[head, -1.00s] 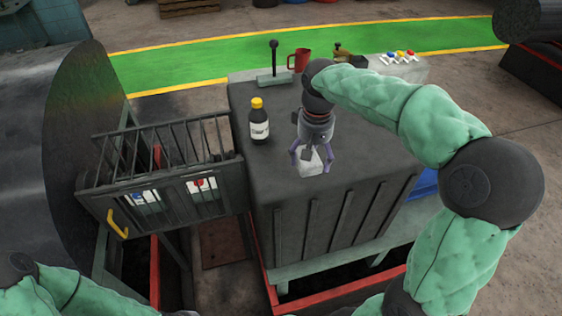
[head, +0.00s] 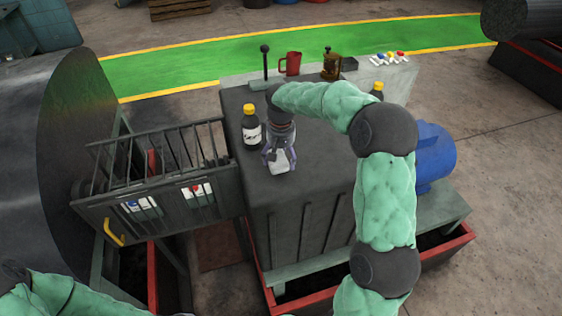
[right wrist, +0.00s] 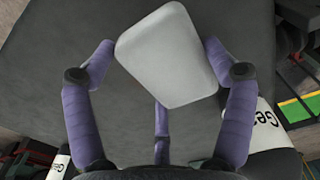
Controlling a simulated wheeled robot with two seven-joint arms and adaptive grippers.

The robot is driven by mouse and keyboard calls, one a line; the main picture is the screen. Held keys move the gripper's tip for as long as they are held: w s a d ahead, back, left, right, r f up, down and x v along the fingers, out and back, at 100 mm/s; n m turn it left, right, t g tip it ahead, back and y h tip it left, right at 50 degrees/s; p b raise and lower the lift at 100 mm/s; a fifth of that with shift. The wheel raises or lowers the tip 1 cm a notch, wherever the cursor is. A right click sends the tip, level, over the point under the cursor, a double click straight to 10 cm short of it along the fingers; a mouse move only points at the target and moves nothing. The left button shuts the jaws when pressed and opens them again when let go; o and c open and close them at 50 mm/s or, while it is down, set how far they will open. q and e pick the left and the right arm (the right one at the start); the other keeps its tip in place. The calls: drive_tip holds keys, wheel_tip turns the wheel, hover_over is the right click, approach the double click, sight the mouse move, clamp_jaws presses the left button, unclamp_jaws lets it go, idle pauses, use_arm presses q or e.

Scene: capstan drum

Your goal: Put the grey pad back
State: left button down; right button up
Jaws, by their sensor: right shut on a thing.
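The grey pad (head: 280,164), a pale block with rounded corners, is in my right gripper (head: 281,157), above the near part of the dark cabinet top. In the right wrist view the pad (right wrist: 168,55) shows large and tilted between the purple fingers of the gripper (right wrist: 160,75). The gripper is shut on it. I cannot tell whether the pad touches the cabinet top. My left gripper is out of the head view; only part of its arm shows at the bottom left.
A dark bottle with a yellow cap (head: 251,127) stands just left of my right gripper. A barred guard (head: 160,165) joins the dark cabinet (head: 325,155) on the left. A lever (head: 266,65), a red mug (head: 292,63) and a brown container (head: 332,66) stand behind.

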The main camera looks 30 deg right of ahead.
sight(281, 156)
wheel_tip(281, 156, down, 3)
drive_tip(key=shift+d+r, duration=0.1)
drive_tip(key=shift+r, duration=0.05)
drive_tip(key=shift+s, duration=0.1)
drive_tip(key=o, duration=1)
drive_tip(key=shift+c, duration=0.2)
drive_tip(key=shift+r, duration=0.1)
wheel_tip(281, 156, up, 12)
